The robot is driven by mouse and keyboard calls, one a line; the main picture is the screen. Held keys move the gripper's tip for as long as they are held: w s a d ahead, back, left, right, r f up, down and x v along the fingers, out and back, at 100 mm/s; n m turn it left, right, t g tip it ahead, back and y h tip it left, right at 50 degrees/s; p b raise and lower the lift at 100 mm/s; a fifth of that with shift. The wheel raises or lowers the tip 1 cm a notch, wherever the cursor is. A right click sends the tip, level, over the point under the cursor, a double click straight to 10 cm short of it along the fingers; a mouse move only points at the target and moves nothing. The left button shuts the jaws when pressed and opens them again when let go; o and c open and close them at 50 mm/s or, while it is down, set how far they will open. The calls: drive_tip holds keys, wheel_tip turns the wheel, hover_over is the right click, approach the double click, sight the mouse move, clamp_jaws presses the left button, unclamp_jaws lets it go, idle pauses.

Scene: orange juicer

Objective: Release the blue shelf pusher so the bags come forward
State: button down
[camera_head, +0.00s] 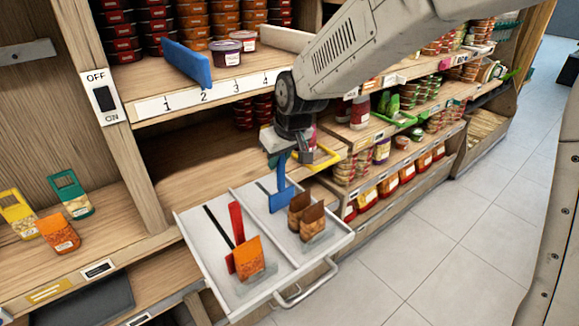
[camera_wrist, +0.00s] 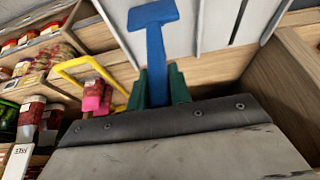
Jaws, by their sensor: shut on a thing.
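The blue shelf pusher (camera_head: 282,200) stands in the right lane of a pulled-out white tray drawer (camera_head: 190,232). My gripper (camera_head: 279,160) is above the tray, shut on the pusher's upper part. In the wrist view, the blue pusher (camera_wrist: 153,40) runs between my green fingertips (camera_wrist: 158,86), its wide end away from me. Two brown bags (camera_head: 307,216) stand near the front of that lane, a little apart from the pusher. In the left lane, an orange bag (camera_head: 248,258) stands in front of a red pusher (camera_head: 237,223).
The drawer handle (camera_head: 306,287) sticks out over the floor. A wooden shelf with numbered label strip (camera_head: 210,95) is above left, holding a blue block (camera_head: 187,64) and tubs. Stocked shelves (camera_head: 385,150) stand to the right. A yellow frame (camera_wrist: 88,68) is close beside my gripper.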

drive_tip(key=shift+w+a, duration=0.7)
drive_tip(key=shift+w, duration=0.3)
drive_tip(key=c, duration=1.3)
unclamp_jaws()
drive_tip(key=shift+v, duration=3.9)
drive_tip(key=shift+d, duration=0.1)
